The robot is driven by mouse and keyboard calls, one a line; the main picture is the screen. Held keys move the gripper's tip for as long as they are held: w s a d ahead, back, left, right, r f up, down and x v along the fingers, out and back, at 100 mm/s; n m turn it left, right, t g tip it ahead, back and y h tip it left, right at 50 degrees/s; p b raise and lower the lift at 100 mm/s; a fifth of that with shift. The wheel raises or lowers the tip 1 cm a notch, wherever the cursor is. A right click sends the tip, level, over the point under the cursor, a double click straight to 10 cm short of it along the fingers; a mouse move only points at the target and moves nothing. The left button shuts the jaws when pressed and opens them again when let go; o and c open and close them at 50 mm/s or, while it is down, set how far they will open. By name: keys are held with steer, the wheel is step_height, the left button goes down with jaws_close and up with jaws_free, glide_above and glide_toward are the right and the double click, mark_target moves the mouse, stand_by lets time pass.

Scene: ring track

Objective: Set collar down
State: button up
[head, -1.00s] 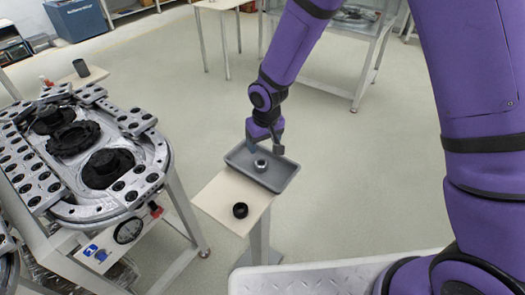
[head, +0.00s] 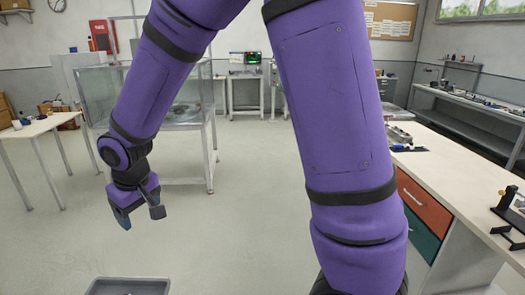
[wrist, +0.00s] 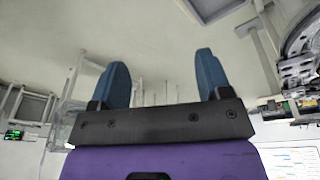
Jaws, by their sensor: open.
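My gripper (head: 139,212) hangs open and empty above the floor at the left of the head view. Its two blue fingers stand wide apart with nothing between them in the wrist view (wrist: 162,68). A grey tray (head: 128,281) is cut off by the bottom edge of the head view, below my gripper. Only a sliver of its inside shows, so I cannot make out the metal collar there now. In the wrist view, part of a grey tray (wrist: 209,8) shows at the top edge, apart from the fingers.
A glass-sided case (head: 181,105) on legs stands behind my arm. A white table (head: 32,127) is at the far left. A workbench with red and green drawers (head: 424,205) stands at the right. The floor between is clear.

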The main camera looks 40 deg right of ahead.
steer(key=s+d+r+m+t, duration=0.1)
steer(key=s+d+r+m, duration=0.1)
steer(key=s+d+r, duration=1.2)
steer(key=s+r, duration=0.1)
steer(key=s, duration=0.3)
steer(key=s+d+r+m+t, duration=0.1)
steer(key=s+d+r, duration=0.1)
steer(key=s, duration=0.3)
steer(key=shift+s+d+r+m+t, duration=0.3)
steer(key=shift+s+d+r, duration=0.1)
steer(key=shift+r, duration=0.05)
